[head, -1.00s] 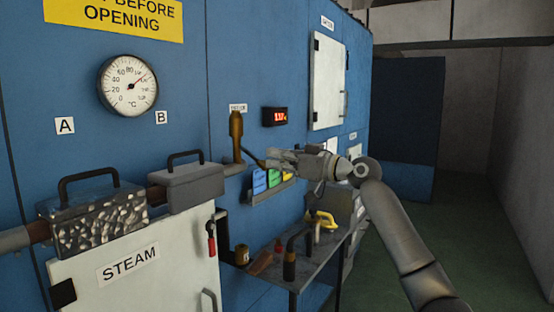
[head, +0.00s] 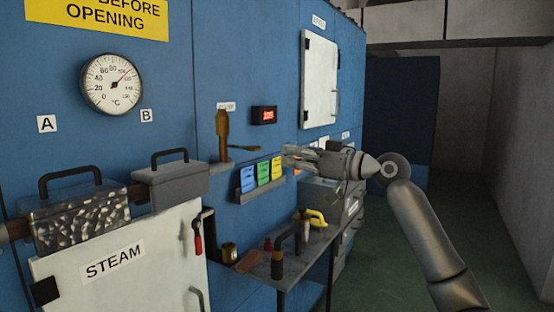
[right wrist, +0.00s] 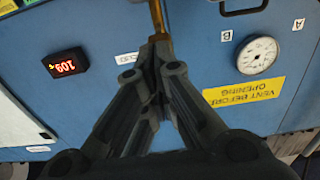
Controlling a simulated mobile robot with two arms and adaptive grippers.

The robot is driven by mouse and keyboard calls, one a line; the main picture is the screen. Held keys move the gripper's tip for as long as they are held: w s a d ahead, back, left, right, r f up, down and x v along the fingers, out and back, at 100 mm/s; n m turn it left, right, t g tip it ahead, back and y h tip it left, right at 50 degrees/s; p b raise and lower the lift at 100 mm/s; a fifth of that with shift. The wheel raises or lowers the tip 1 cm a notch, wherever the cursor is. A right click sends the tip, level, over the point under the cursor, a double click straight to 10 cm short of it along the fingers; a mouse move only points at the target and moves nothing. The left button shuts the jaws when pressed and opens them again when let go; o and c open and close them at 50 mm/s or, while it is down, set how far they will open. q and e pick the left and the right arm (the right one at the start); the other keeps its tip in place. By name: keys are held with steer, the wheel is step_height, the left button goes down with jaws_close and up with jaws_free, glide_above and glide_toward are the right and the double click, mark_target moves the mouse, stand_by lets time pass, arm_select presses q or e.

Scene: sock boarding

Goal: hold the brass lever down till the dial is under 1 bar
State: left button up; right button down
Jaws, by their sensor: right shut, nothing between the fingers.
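In the right wrist view, brass (right wrist: 157,15) shows just beyond the closed fingertips (right wrist: 160,42). A red digital readout (head: 264,115) seems to show 1.09; its point is hard to make out. The round dial (head: 112,84) is marked °C. My left gripper is not in view.
Blue, green and yellow cards (head: 262,173) sit in a holder below the lever. A shelf (head: 300,258) with tools, including a yellow-handled one (head: 315,218), juts out lower down. Grey handled boxes (head: 170,187) line the pipe at left. The floor at right is clear.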

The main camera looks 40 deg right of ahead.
steer(key=v, duration=0.2)
steer(key=shift+s+d+f, duration=0.1)
steer(key=shift+s+f, duration=0.05)
steer(key=shift+s, duration=0.15)
stand_by(0.3)
